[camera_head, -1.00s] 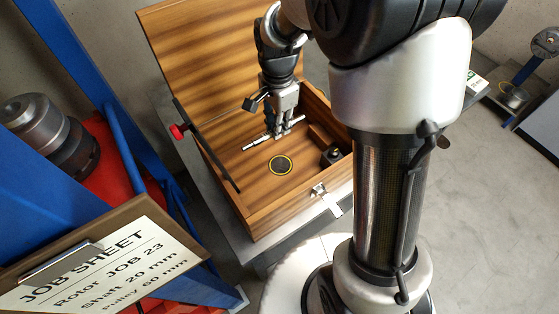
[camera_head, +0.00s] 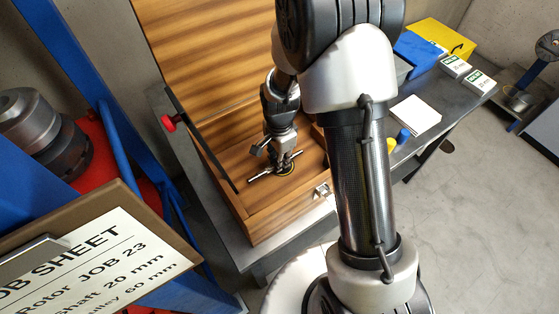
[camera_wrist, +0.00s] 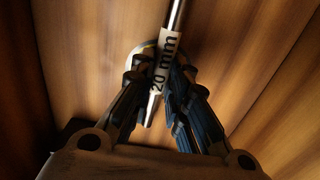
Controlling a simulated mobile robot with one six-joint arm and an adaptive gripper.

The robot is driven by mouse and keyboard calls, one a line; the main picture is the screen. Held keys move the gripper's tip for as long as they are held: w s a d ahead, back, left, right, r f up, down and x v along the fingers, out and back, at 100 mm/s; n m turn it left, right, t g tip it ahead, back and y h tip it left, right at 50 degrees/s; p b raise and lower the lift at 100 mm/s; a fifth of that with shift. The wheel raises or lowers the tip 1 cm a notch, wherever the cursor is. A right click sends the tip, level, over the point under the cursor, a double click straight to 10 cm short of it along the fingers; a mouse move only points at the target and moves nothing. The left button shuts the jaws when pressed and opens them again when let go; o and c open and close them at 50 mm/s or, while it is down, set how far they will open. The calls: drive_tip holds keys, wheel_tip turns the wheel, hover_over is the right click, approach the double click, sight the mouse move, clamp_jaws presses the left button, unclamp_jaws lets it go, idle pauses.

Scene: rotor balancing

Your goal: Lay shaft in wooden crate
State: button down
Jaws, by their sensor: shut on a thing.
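The open wooden crate (camera_head: 247,206) stands on a grey table, its lid (camera_head: 200,55) raised at the back. My gripper (camera_head: 283,168) is inside the crate, shut on the shaft (camera_head: 260,178), a thin silver rod lying roughly level across the fingers. In the wrist view the shaft (camera_wrist: 174,18) runs between the fingers and bears a white label reading "20 mm" (camera_wrist: 163,66). Wooden boards show behind it. Whether the shaft touches the crate floor I cannot tell.
A blue frame (camera_head: 110,120) and job sheet (camera_head: 100,260) are at left. The right table holds a blue bin (camera_head: 418,54), a yellow box (camera_head: 446,37) and small white boxes (camera_head: 455,66).

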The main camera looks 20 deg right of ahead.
drive_tip(key=shift+f, duration=0.15)
drive_tip(key=c, duration=2)
unclamp_jaws()
drive_tip(key=shift+f, duration=0.15)
drive_tip(key=o, duration=0.4)
drive_tip(key=shift+o, duration=0.2)
drive_tip(key=s+r+n+t+p, duration=0.1)
drive_tip(key=s+r+n+p, duration=0.2)
drive_tip(key=r, duration=1)
drive_tip(key=s+r+n+t+p, duration=0.1)
drive_tip(key=s+r+n, duration=0.4)
drive_tip(key=r, duration=0.9)
drive_tip(key=s+r+n+t, duration=0.1)
drive_tip(key=s+r+n, duration=0.1)
drive_tip(key=s, duration=0.4)
drive_tip(key=s+r+n+t, duration=0.1)
drive_tip(key=s+r+n, duration=0.2)
drive_tip(key=s, duration=0.4)
drive_tip(key=shift+s+d+n+t, duration=0.15)
drive_tip(key=shift+d+n+t, duration=0.2)
drive_tip(key=shift+n, duration=0.35)
drive_tip(key=shift+r, duration=0.1)
